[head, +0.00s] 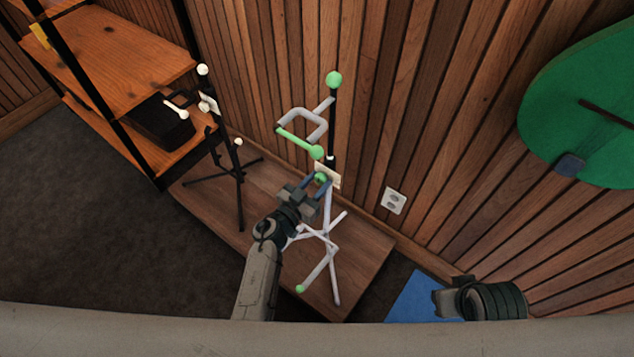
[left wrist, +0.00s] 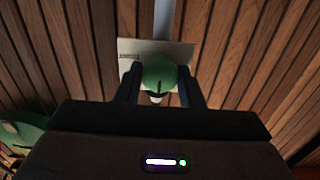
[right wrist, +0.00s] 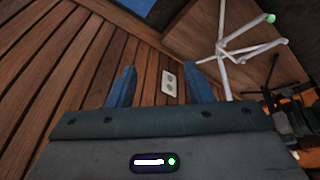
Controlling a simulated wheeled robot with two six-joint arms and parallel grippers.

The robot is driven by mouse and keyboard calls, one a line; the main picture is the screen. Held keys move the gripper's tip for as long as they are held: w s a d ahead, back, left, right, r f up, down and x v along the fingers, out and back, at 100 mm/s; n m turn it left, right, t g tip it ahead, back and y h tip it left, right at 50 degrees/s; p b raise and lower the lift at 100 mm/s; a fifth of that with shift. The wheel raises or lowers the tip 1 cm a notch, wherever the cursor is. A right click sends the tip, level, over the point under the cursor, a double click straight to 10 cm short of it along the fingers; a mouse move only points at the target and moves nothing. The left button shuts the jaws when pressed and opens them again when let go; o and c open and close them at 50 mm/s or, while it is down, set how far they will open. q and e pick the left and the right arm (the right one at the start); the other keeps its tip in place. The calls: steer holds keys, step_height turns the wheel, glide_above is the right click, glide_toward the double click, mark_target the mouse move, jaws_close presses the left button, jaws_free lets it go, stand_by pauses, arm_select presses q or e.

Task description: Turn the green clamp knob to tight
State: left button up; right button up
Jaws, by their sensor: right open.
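The green clamp knob (left wrist: 159,75) sits between my left gripper's fingers in the left wrist view, with a short dark mark on its face. In the head view the knob (head: 320,177) is on the post of a white stand with green ends (head: 328,215), below its U-shaped holder (head: 303,125). A pale card (left wrist: 185,52) is behind the knob; its print is too small to read. My left gripper (head: 316,186) has its fingers against both sides of the knob. My right gripper (right wrist: 160,85) is open and empty, apart from the stand, near the wall.
The stand is on a low wooden platform (head: 375,255) beside a slatted wall. A black stand (head: 238,185) with white ends is to its left, before a shelf (head: 125,45). A wall socket (head: 394,201), blue mat (head: 412,298) and green disc (head: 575,110) are at right.

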steer(key=shift+w+f, duration=0.1)
arm_select(q)
steer(key=m+p, duration=0.2)
steer(key=m, duration=0.2)
steer(key=shift+m, duration=1.3)
steer(key=m, duration=0.2)
steer(key=shift+m+p, duration=0.35)
steer(key=shift+m, duration=0.05)
arm_select(e)
step_height(320, 180, down, 9)
steer(key=w+g, duration=0.1)
arm_select(q)
steer(key=m, duration=0.4)
steer(key=shift+m+b, duration=0.3)
steer(key=shift+m, duration=1.9)
steer(key=shift+m+b, duration=0.5)
steer(key=shift+m, duration=0.7)
arm_select(e)
steer(key=shift+d+r, duration=0.15)
steer(key=shift+r, duration=1.25)
steer(key=shift+d+r, duration=0.1)
steer(key=shift+r, duration=1.25)
steer(key=shift+s, duration=0.1)
